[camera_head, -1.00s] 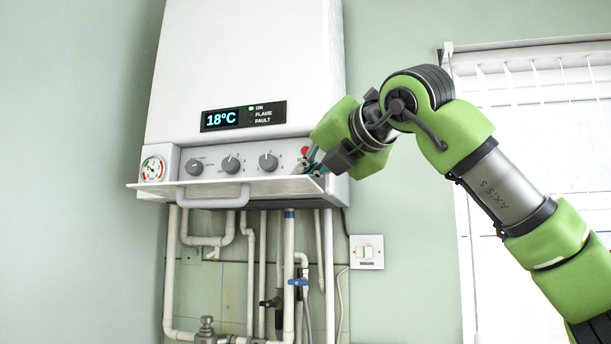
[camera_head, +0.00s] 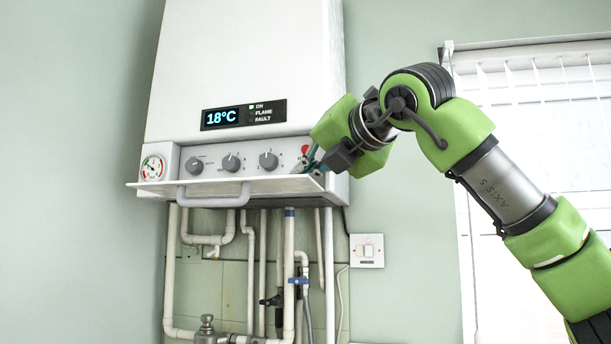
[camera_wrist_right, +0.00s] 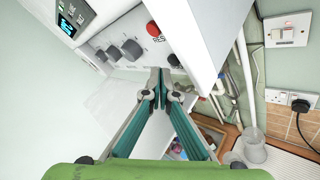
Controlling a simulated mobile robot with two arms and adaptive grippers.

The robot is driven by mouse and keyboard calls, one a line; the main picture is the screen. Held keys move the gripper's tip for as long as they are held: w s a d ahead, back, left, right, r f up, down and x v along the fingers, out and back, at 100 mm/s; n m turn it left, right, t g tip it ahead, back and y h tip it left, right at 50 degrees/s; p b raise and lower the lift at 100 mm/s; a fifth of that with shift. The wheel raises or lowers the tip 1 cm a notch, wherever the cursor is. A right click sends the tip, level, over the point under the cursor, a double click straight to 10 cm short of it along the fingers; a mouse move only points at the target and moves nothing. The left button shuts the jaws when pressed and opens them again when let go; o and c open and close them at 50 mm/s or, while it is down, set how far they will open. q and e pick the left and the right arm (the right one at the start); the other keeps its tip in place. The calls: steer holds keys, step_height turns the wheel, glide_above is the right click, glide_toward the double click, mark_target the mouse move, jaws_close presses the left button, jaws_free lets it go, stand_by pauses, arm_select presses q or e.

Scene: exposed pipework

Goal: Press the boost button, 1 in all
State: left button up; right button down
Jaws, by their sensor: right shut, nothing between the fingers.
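The white boiler (camera_head: 245,80) hangs on the wall, with a control panel above a folded-down flap (camera_head: 230,186). A red button (camera_head: 305,149) sits at the panel's right end; it also shows in the right wrist view (camera_wrist_right: 153,29). In the right wrist view a small dark button (camera_wrist_right: 174,61) is beside it, its label too small to read surely; in the head view my fingers hide that area. My right gripper (camera_head: 306,164) is shut and empty, low in front of the panel's right end. Its fingertips (camera_wrist_right: 160,75) are near the dark button; contact cannot be told. My left gripper is out of view.
Three grey knobs (camera_head: 231,163) and a pressure gauge (camera_head: 153,168) are left of the buttons. The display (camera_head: 243,115) reads 18°C. The flap juts out under the panel, with pipes (camera_head: 288,260) below. A wall switch (camera_head: 366,251) is at the right.

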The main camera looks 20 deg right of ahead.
steer(key=shift+w+d, duration=0.2)
steer(key=shift+w, duration=0.15)
steer(key=shift+w+d, duration=0.25)
stand_by(1.1)
steer(key=shift+s+a, duration=0.1)
steer(key=shift+s+a+f+b, duration=0.1)
steer(key=shift+s+a+b, duration=0.1)
steer(key=shift+s+b, duration=0.1)
steer(key=shift+s+a, duration=0.15)
steer(key=shift+s, duration=0.05)
steer(key=shift+s, duration=0.1)
